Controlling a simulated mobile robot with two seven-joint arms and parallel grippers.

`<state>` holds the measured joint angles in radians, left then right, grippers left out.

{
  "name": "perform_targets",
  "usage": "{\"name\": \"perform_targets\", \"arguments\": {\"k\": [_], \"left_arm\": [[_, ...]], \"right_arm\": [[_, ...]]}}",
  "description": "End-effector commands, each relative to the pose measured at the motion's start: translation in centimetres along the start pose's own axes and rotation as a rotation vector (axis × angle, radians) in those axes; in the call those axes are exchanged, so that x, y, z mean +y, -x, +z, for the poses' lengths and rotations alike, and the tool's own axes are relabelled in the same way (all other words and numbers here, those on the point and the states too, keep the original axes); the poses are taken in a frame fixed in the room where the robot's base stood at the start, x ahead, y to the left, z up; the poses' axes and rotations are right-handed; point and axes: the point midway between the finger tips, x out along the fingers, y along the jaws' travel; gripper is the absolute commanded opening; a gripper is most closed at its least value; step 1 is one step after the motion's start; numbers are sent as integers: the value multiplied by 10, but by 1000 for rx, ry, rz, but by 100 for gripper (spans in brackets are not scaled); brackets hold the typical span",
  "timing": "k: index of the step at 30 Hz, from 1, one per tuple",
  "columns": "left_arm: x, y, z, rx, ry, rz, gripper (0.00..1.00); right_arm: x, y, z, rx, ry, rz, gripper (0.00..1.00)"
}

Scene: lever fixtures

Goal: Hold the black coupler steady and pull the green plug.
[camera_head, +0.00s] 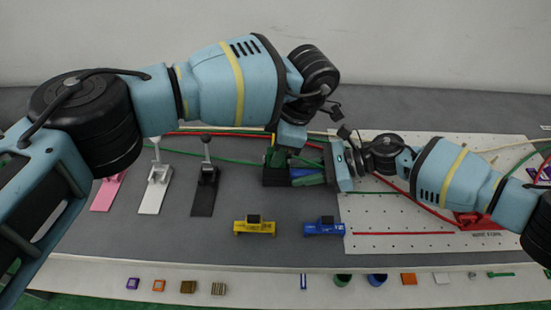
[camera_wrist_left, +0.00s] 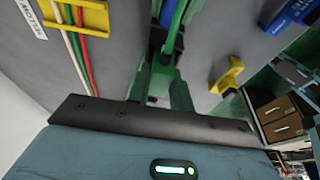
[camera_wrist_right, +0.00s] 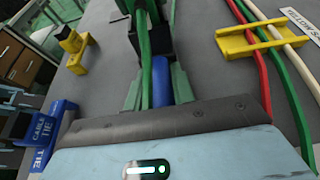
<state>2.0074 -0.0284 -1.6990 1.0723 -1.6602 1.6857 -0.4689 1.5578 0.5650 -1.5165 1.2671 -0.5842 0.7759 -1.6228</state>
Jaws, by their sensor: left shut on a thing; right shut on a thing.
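The black coupler (camera_head: 275,178) sits low on the grey table near the middle of the head view, with green and blue parts around it. My left gripper (camera_head: 279,157) comes down from above and is shut on the coupler; its fingers hide much of it. My right gripper (camera_head: 312,174) reaches in from the right, just beside it, and is shut on the green plug. In the right wrist view the green plug (camera_wrist_right: 146,65) runs between the fingers beside a blue part (camera_wrist_right: 160,82), with the black coupler beyond. The exact contact points are partly hidden.
Pink (camera_head: 106,192), white (camera_head: 155,190) and black (camera_head: 205,190) lever fixtures stand at left. Yellow (camera_head: 254,227) and blue (camera_head: 324,227) blocks sit in front. A white pegboard (camera_head: 390,242) with cables lies right. Small parts line the front ledge (camera_head: 255,272).

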Motion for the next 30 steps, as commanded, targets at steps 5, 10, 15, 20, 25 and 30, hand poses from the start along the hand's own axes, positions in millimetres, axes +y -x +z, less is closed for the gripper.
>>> {"name": "perform_targets", "arguments": {"k": [5,10,15,20,25,30], "left_arm": [[0,0,0,0,0,1,4],[0,1,0,0,0,1,0],[0,1,0,-1,0,1,0],[0,3,0,-1,0,1,0],[0,5,-1,-1,0,1,0],[0,6,-1,-1,0,1,0]], "right_arm": [[0,0,0,0,0,0,0],[0,0,0,0,0,0,0],[0,0,0,0,0,0,0],[0,0,0,1,0,0,0],[0,0,-1,1,0,0,0],[0,0,0,1,-1,0,0]]}}
